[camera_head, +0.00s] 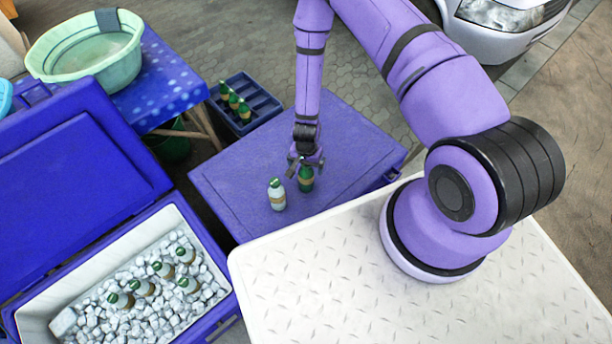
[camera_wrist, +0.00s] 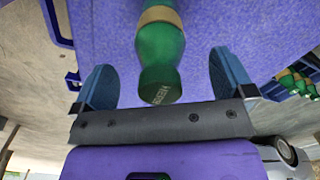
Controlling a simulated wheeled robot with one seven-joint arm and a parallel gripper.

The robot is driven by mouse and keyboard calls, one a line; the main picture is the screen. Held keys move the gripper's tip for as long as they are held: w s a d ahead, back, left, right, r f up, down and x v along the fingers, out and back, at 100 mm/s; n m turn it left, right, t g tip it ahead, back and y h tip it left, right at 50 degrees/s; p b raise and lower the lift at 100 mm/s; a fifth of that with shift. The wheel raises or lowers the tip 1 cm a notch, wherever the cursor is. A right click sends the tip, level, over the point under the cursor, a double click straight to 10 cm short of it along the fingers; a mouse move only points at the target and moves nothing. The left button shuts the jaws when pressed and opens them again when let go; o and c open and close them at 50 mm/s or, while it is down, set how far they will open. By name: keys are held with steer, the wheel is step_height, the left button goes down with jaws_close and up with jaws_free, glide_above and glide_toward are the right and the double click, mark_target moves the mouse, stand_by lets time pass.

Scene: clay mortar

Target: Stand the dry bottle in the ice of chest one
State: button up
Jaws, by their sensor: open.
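A green bottle (camera_head: 306,182) with a tan label stands on the closed lid of a blue chest (camera_head: 345,130). A pale, frosted-looking bottle (camera_head: 276,196) with a green cap stands just left of it. My gripper (camera_head: 305,160) is at the green bottle's top. In the wrist view my gripper (camera_wrist: 163,85) is open, with the green bottle (camera_wrist: 161,55) between its fingers and gaps on both sides. An open blue chest (camera_head: 215,262) at lower left holds ice (camera_head: 150,315) with several green-capped bottles (camera_head: 185,254) in it. No chest number is readable.
A blue crate (camera_head: 262,103) with green bottles stands behind the closed chest. A blue-clothed table (camera_head: 165,90) bears a green basin (camera_head: 75,60). The open chest's lid (camera_head: 70,185) stands raised at left. A white car (camera_head: 500,25) is at upper right.

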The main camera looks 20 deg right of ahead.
steer(key=shift+c, duration=0.5)
steer(key=c, duration=1.4)
step_height(320, 180, up, 19)
steer(key=shift+w, duration=0.1)
